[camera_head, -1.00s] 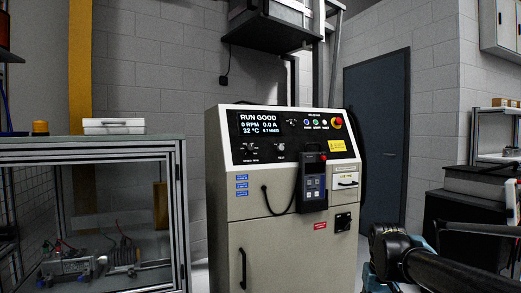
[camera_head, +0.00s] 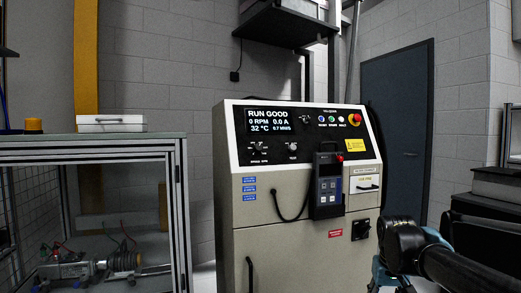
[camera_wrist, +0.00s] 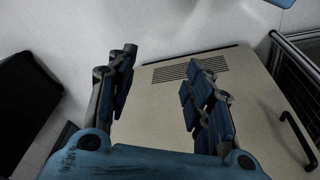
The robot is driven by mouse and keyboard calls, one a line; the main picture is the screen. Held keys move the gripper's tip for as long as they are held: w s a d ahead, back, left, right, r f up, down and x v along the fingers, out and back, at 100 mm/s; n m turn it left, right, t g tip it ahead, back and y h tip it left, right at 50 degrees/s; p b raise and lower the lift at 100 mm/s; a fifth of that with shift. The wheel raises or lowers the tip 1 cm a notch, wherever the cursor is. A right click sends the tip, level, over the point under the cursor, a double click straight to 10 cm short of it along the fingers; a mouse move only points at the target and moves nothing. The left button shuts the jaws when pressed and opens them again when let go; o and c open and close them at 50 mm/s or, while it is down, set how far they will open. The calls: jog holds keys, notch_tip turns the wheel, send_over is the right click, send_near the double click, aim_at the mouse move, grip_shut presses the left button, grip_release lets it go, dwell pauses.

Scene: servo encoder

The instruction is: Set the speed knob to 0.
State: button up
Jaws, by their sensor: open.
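The beige control cabinet (camera_head: 290,222) stands ahead with a black sloped panel on top. The speed knob (camera_head: 257,148) is a small knob at the panel's lower left, under the display (camera_head: 279,121), which reads RUN GOOD, 0 RPM, 0.0 A and 32 °C. Its setting is too small to read. A second knob (camera_head: 292,146) sits to its right. My gripper (camera_wrist: 157,88) is open and empty in the wrist view, with the cabinet's vented side or front below it. In the head view my arm is at the lower right, well apart from the speed knob.
A handheld pendant (camera_head: 327,187) hangs on the cabinet front with a looped cable. A red stop button (camera_head: 354,119) is at the panel's upper right. A glazed test enclosure (camera_head: 110,140) stands left. A dark door (camera_head: 397,135) is behind. A dark bench (camera_head: 490,215) is right.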

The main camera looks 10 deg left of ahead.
jog(key=w+a+r+t+h, duration=0.1)
jog(key=w+a+r+t, duration=0.15)
jog(key=w+r, duration=0.7)
notch_tip(320, 180, up, 39)
jog(key=n+t+y, duration=0.2)
jog(key=t+y, duration=0.5)
jog(key=y, duration=0.1)
send_over(259, 147)
jog(key=s+d, duration=0.4)
jog(key=s, duration=0.4)
jog(key=s+d, duration=0.4)
jog(key=s, duration=0.3)
jog(key=x, duration=1.7)
jog(key=shift+w+f, duration=0.1)
jog(key=shift+f, duration=0.2)
jog(key=shift+d, duration=0.1)
jog(key=c, duration=1.1)
